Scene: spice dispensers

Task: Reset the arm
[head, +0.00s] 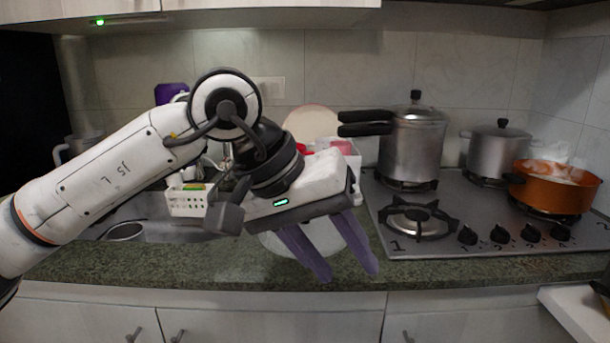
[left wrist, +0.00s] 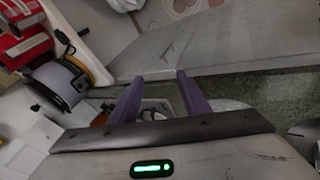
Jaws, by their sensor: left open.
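My left arm comes in from the left in the head view. Its left gripper (head: 351,275) hangs in front of the counter edge with its two purple fingers pointing down and slightly right. The fingers are apart with nothing between them. The same fingers show spread and empty in the left wrist view (left wrist: 160,76). A whitish round thing behind the fingers is partly hidden by them. My right gripper is not in view.
A green stone counter (head: 460,272) runs across. On the right, a stove (head: 480,215) bears a pressure cooker (head: 412,145), a lidded steel pot (head: 497,150) and an orange pan (head: 555,188) with steam. A white basket (head: 188,203) stands by the sink behind my arm.

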